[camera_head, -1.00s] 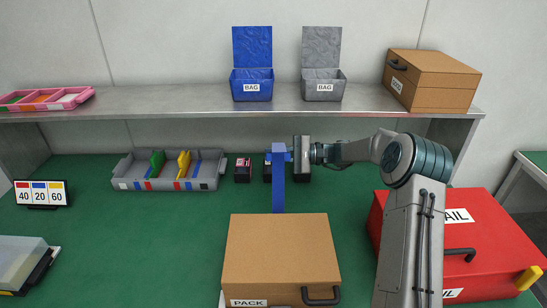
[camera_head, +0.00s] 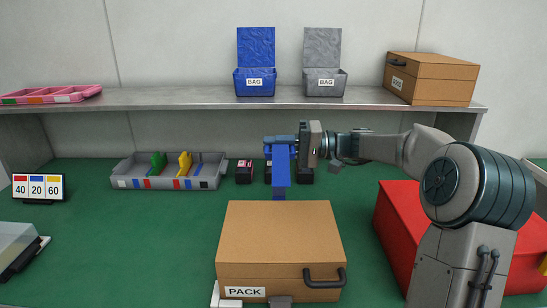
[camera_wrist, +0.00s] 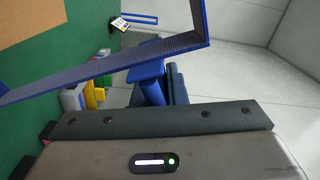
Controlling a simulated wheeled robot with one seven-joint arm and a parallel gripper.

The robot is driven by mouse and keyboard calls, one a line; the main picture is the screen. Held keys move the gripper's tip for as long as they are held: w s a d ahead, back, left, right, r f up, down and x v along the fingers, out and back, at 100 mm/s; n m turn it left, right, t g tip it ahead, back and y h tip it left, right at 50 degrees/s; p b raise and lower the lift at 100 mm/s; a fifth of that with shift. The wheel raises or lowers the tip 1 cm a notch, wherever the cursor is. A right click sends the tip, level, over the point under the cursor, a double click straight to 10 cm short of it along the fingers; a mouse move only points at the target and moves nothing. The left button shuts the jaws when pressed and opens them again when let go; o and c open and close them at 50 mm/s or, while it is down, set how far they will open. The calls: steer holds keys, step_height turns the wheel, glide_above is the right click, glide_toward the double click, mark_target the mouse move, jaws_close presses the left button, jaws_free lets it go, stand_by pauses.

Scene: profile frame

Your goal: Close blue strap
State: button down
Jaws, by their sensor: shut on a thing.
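The blue strap (camera_head: 281,172) stands behind the brown box labelled PACK (camera_head: 280,240), its broad face toward the head camera. Its top meets my gripper (camera_head: 275,143), which comes from the right and is shut on it. In the wrist view the strap (camera_wrist: 100,68) runs as a bent bar with a corner at upper right, and my gripper (camera_wrist: 155,85) meets it near the middle. The fingers partly hide the grip. The strap's lower end is hidden behind the box lid, which is down.
A grey divided tray (camera_head: 170,182) and small dark boxes (camera_head: 244,172) lie behind on the green table. A red case (camera_head: 400,215) is at right, partly behind my arm. The shelf (camera_head: 200,99) above holds a blue BAG box (camera_head: 255,83), a grey one (camera_head: 324,83) and a brown box (camera_head: 430,80).

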steer(key=shift+s+n+b, duration=0.6)
steer(key=shift+s+b, duration=0.3)
steer(key=shift+s, duration=0.3)
steer(key=shift+s+a+b, duration=0.1)
steer(key=shift+s+b, duration=0.05)
steer(key=shift+b, duration=0.5)
steer(key=c, duration=1.5)
jaws_free()
steer(key=s+d, duration=0.1)
steer(key=d, duration=1.2)
steer(key=shift+d+p, duration=0.4)
steer(key=shift+p, duration=0.05)
